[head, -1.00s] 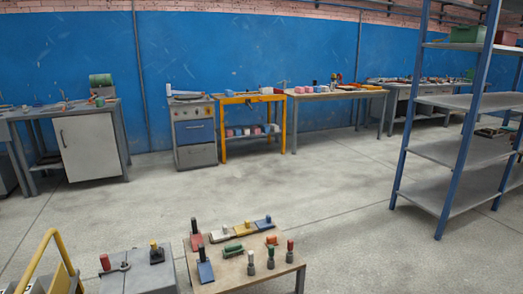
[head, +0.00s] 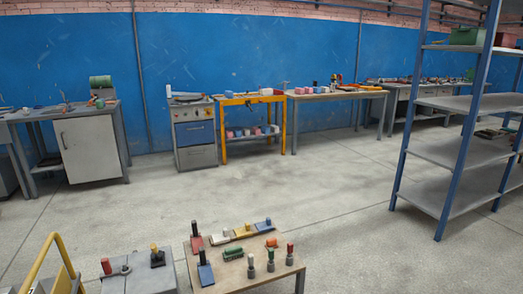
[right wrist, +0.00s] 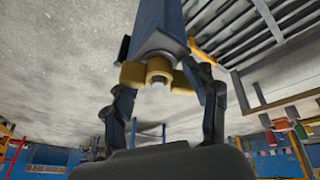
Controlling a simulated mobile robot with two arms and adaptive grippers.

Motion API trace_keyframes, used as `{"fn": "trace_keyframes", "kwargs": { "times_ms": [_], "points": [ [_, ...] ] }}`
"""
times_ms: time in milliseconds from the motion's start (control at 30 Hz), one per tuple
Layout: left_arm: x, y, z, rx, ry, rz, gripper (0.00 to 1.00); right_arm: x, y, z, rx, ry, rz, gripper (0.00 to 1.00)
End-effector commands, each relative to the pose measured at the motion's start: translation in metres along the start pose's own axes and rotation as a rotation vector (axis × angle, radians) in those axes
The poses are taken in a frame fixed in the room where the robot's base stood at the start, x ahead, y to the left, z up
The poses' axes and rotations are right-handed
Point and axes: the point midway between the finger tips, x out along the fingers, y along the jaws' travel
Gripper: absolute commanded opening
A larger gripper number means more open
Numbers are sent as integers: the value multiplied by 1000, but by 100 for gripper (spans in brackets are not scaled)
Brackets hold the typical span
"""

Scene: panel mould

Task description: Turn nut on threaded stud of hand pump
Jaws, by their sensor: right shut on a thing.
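In the right wrist view, a brass-coloured nut (right wrist: 158,67) with side lugs sits at the end of a blue-grey, square-sided body (right wrist: 160,22), which looks like part of the hand pump. A pale stud end (right wrist: 158,84) shows at the nut's centre. My right gripper (right wrist: 162,77) has its two dark fingers on either side of the nut and is shut on it. The exact finger contact is partly hidden. My left gripper is not in view.
The head view shows a low table (head: 235,279) with several handled tools, a grey block (head: 140,281) and a yellow rail (head: 45,258) in front. A blue-framed shelf (head: 437,160) stands at right. The middle floor is clear.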

Motion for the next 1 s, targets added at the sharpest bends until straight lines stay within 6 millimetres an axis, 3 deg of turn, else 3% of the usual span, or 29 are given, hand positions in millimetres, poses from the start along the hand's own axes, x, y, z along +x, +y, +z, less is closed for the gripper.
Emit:
{"fn": "trace_keyframes", "kwargs": {
  "times_ms": [33,200,533,567,600,700,1000],
  "points": [
    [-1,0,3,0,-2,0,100,-3,1,-5,406,-3,14,0],
    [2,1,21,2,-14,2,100,-4,0,-6,550,-14,74,2],
    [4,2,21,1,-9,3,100,-3,1,-6,641,-18,111,5],
    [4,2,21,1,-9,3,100,-3,1,-6,641,-18,110,70],
    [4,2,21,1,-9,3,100,-3,1,-6,642,-18,110,78],
    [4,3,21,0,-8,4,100,-3,1,-6,642,-18,108,93],
    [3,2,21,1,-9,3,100,-4,0,-7,641,-18,103,93]
  ]
}}
